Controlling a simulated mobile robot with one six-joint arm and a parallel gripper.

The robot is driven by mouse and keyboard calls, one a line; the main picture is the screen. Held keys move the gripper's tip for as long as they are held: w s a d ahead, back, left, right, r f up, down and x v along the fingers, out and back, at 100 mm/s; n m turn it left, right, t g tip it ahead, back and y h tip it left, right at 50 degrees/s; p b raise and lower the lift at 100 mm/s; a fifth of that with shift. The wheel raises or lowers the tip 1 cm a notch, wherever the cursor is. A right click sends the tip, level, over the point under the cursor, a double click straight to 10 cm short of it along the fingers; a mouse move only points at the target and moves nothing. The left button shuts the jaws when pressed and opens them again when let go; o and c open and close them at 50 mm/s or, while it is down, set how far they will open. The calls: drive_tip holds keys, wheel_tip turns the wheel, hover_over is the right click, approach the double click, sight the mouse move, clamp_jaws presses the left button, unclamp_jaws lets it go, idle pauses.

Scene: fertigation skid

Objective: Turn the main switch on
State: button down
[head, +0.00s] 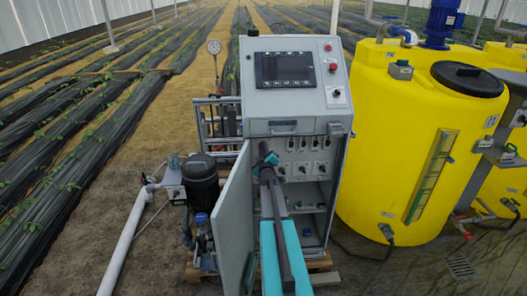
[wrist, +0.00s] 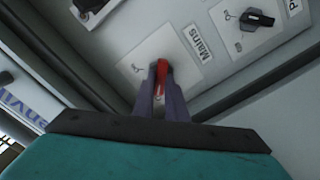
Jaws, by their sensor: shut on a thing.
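The main switch is a red handle (wrist: 162,76) on a pale square plate, beside a label reading "Mains" in the wrist view. My gripper (wrist: 160,85) has its two dark fingers closed on either side of the red handle. In the head view my gripper (head: 267,160) reaches into the open cabinet (head: 293,85) at the left end of the switch row, and it hides most of the main switch there. The handle's exact angle is hard to tell.
Several black rotary switches (head: 302,168) sit to the right in the same row; one black knob (wrist: 257,19) shows in the wrist view. The open cabinet door (head: 234,225) stands left of my arm. A yellow tank (head: 415,140) stands to the right.

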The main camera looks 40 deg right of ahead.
drive_tip(key=shift+f+m+b, duration=0.2)
drive_tip(key=shift+m+b, duration=0.3)
drive_tip(key=shift+b, duration=0.35)
drive_tip(key=m+b, duration=0.1)
drive_tip(key=m, duration=0.4)
drive_tip(key=m+b, duration=0.1)
drive_tip(key=m, duration=0.5)
drive_tip(key=m+b, duration=0.1)
drive_tip(key=m, duration=0.5)
drive_tip(key=shift+s+d+r+b, duration=0.15)
drive_tip(key=shift+s+d+b, duration=0.1)
drive_tip(key=shift+d+b, duration=0.1)
drive_tip(key=c, duration=1.8)
unclamp_jaws()
drive_tip(key=shift+o, duration=0.2)
drive_tip(key=shift+s+a, duration=0.15)
drive_tip(key=b+v, duration=0.3)
drive_tip(key=v, duration=1)
drive_tip(key=shift+s+a+b, duration=0.15)
drive_tip(key=shift+s+b, duration=0.05)
drive_tip(key=shift+b, duration=0.1)
